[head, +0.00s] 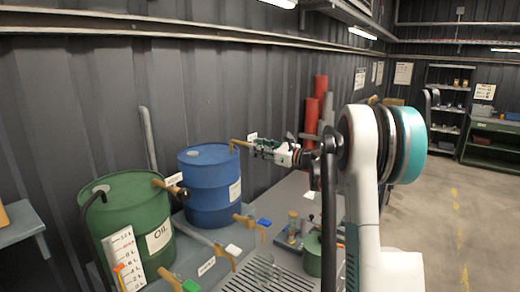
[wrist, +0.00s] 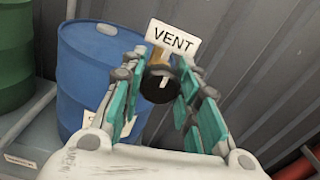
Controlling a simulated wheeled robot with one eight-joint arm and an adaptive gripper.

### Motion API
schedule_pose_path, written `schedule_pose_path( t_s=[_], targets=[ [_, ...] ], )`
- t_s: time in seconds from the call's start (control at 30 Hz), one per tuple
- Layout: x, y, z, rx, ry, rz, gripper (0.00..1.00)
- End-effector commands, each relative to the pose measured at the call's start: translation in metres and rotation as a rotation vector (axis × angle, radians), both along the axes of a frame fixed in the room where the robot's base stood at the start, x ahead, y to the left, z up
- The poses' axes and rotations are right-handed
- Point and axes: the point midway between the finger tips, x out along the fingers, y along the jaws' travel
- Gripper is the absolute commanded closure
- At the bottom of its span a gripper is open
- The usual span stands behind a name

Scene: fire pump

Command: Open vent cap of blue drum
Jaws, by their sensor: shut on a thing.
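The blue drum (head: 208,190) stands on the bench against the wall; it fills the left of the wrist view (wrist: 85,75). A brass vent fitting (head: 238,143) sticks up at the right of its top. In the wrist view a round black vent cap (wrist: 160,85) sits between my fingers, below a white VENT sign (wrist: 173,38). My gripper (head: 256,149) is level with the drum's top edge, at its right side. The wrist view shows my gripper's (wrist: 160,72) green-padded fingers closed on both sides of the cap. The exact finger contact is partly hidden.
A green oil drum (head: 130,220) stands left of the blue one. Brass taps (head: 250,221) and a grated tray (head: 265,278) lie in front. Red and grey cylinders (head: 318,105) stand behind my arm. The corrugated wall (wrist: 260,60) is close behind.

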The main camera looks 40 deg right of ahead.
Motion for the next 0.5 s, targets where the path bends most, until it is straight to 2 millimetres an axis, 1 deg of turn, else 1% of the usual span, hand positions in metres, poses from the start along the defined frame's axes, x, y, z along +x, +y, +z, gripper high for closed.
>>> schedule_pose_path(
  t_s=[0.27,0.5],
  targets=[
    [0.0000,0.0000,-0.0003,-0.036,-0.013,0.000,0.95],
    [0.0000,0.0001,-0.0012,-0.166,-0.059,0.000,0.95]
  ],
)
